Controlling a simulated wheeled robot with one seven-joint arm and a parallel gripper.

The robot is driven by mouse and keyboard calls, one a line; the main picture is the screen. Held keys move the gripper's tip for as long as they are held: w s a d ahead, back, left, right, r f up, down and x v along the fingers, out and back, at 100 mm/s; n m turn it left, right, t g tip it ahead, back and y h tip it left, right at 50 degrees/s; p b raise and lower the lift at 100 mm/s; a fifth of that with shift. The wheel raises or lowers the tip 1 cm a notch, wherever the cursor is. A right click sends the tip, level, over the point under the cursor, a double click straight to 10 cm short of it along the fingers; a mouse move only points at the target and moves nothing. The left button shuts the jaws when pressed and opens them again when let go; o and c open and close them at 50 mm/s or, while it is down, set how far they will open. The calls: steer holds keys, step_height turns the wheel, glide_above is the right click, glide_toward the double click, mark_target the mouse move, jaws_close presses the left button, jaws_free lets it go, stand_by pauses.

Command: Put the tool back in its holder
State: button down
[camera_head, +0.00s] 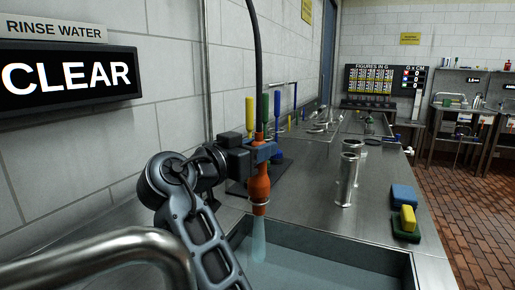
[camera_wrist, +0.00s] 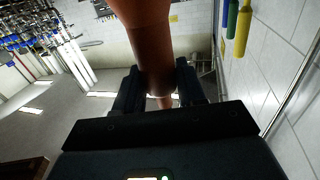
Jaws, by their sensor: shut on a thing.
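The tool appears to be an orange spray nozzle (camera_head: 259,188) hanging upright from a dark hose (camera_head: 256,70). My gripper (camera_head: 264,152) is shut around its upper part and holds it over the sink (camera_head: 330,245). A pale bluish stream (camera_head: 258,240) runs from its lower end into the sink. In the wrist view the orange body (camera_wrist: 148,45) sits between the two dark fingers (camera_wrist: 158,90). I cannot make out an empty holder for it; part of the area behind is hidden by my gripper and the nozzle.
Yellow (camera_head: 250,112), green (camera_head: 265,108) and blue (camera_head: 277,105) handles stand upright just behind my gripper. Metal cylinders (camera_head: 347,180) stand on the steel counter to the right. Sponges (camera_head: 407,215) lie near its right edge. A curved metal pipe (camera_head: 110,245) crosses the foreground. A lit sign (camera_head: 68,75) reads CLEAR.

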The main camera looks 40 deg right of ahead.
steer(key=shift+f+b, duration=0.5)
steer(key=shift+b, duration=0.1)
steer(key=c, duration=0.6)
jaws_free()
steer(key=shift+s+a+b, duration=0.15)
steer(key=shift+a, duration=1.15)
steer(key=shift+s+a+b, duration=0.2)
steer(key=shift+a, duration=1.05)
steer(key=shift+s+a+b, duration=0.15)
steer(key=shift+a, duration=1.15)
